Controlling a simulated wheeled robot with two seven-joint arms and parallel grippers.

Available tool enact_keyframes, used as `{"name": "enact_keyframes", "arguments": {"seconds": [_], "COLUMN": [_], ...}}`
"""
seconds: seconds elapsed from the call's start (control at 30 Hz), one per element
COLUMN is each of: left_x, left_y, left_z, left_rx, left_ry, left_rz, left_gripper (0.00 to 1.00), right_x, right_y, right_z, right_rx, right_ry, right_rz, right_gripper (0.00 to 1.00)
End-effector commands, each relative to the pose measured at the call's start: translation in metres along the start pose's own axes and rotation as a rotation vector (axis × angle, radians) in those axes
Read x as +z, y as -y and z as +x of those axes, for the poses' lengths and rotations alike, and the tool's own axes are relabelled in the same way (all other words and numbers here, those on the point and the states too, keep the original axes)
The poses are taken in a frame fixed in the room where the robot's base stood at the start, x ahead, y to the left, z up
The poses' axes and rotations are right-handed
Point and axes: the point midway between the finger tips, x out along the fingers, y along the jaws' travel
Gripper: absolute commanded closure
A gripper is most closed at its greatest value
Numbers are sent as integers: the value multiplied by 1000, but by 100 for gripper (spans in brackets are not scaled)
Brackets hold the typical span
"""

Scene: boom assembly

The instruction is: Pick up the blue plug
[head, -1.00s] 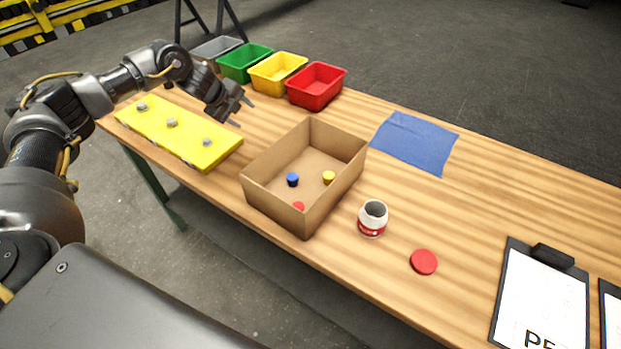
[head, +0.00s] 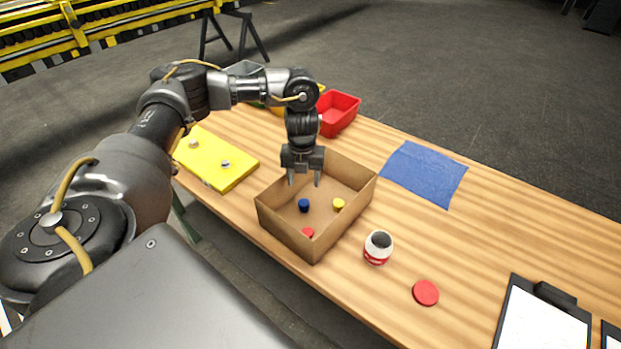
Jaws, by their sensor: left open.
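The blue plug (head: 304,205) stands on the floor of an open cardboard box (head: 290,237). A yellow plug (head: 338,204) is to its right and a red plug (head: 308,232) is nearer the front of the box. My left gripper (head: 304,183) points down over the back part of the box, with its fingers apart and nothing between them. Its fingertips are above the blue plug in the picture and apart from it. My right gripper is not in view.
A white jar with a red label (head: 377,248) and a red lid (head: 425,292) lie right of the box. A blue cloth (head: 424,173), a clipboard (head: 540,318), a yellow board (head: 215,160) and a red bin (head: 339,113) are also on the wooden table (head: 480,240).

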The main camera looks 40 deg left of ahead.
Motion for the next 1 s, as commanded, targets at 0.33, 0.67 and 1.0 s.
{"name": "enact_keyframes", "arguments": {"seconds": [0.33, 0.67, 1.0], "left_x": [-4, -3, -5], "left_y": [-4, -3, -3], "left_z": [32, 58, 86], "left_rx": [12, 10, 10], "left_ry": [-12, -7, -12], "left_rz": [5, 7, 5], "left_gripper": [45, 45, 45], "right_x": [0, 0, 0], "right_y": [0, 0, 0], "right_z": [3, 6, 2], "right_rx": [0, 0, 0], "right_ry": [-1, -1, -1], "right_rz": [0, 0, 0], "right_gripper": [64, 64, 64]}}
